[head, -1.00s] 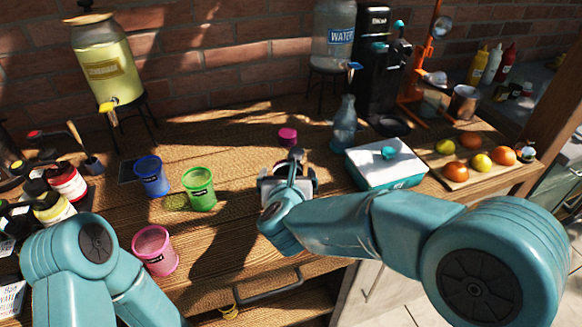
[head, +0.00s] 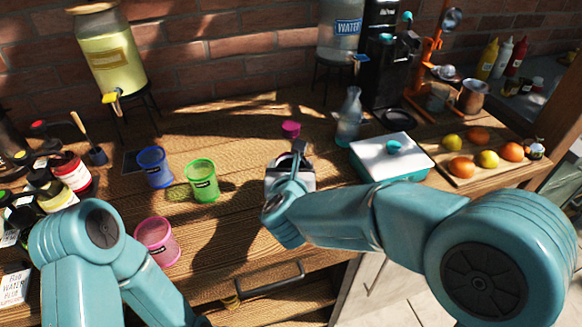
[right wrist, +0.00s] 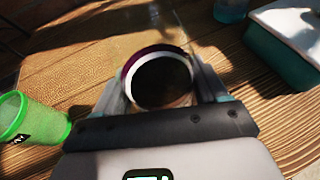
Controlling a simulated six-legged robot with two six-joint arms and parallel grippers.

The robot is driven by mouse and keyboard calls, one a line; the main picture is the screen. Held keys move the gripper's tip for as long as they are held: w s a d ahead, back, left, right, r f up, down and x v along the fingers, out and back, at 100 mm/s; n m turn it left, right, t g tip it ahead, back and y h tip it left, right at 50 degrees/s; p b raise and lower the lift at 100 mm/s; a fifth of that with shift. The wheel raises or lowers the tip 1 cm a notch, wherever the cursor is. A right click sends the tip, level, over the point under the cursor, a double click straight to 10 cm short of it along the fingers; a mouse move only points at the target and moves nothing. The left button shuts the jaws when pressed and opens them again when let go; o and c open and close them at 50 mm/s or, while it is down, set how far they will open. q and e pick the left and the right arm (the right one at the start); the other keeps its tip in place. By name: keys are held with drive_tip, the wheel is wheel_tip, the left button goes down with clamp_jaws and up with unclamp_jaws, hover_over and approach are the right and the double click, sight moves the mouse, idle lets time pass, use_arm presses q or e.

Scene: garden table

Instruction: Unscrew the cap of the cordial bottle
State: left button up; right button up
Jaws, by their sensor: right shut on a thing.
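My right gripper (right wrist: 165,98) is shut on a round thing (right wrist: 162,82) with a dark, flat-looking top, a pale rim and a purple edge. In the right wrist view its sides lie between the fingers. I cannot tell whether the dark top is a cap or an opening. In the head view the same thing (head: 288,161) shows only partly, behind my right gripper (head: 290,177) over the middle of the table. No cordial label is readable on it. A small magenta cap-like piece (head: 291,128) rests on the table behind it. My left gripper is out of view; only its arm shows at lower left.
Left of the right gripper stand a green cup (head: 202,184), a blue cup (head: 155,170) and a pink cup (head: 156,243). A glass bottle (head: 349,117), white-lidded box (head: 392,155) and fruit board (head: 460,177) are on the right.

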wheel_tip(320, 180, up, 20)
drive_tip(key=p, duration=0.3)
drive_tip(key=shift+w+p, duration=0.1)
drive_tip(key=shift+p, duration=0.3)
drive_tip(key=o, duration=0.7)
drive_tip(key=shift+c, duration=0.2)
drive_tip(key=c, duration=0.7)
drive_tip(key=shift+f, duration=0.1)
drive_tip(key=shift+c, duration=0.2)
